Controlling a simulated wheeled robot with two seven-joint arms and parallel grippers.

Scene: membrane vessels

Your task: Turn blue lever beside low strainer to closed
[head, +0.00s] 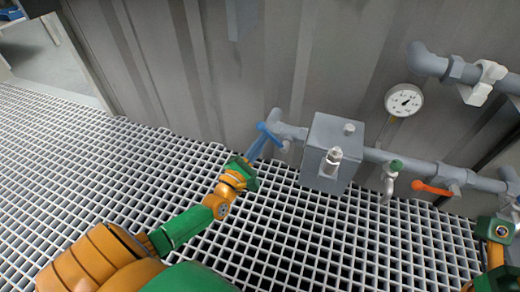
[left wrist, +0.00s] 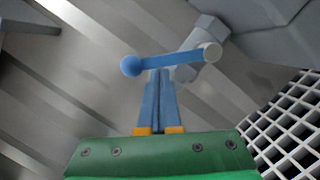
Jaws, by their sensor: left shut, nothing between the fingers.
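The blue lever (head: 268,131) is on the grey pipe just left of the grey box-shaped strainer (head: 322,160), low on the wall. In the left wrist view the blue lever (left wrist: 165,60) is a bar with a round blue knob at its left end and a pale cap at its right end. My left gripper (head: 259,146) is shut and empty, its fingers pointing at the lever. In the left wrist view its fingertips (left wrist: 159,75) reach the bar's lower side near the middle; I cannot tell whether they touch.
Right of the strainer the pipe carries a green-handled tap (head: 393,168) and an orange lever (head: 431,187). A round gauge (head: 404,101) and an upper pipe (head: 428,62) are above. The corrugated wall stands behind. The grating floor (head: 90,160) is clear at left. Part of my right arm shows at lower right.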

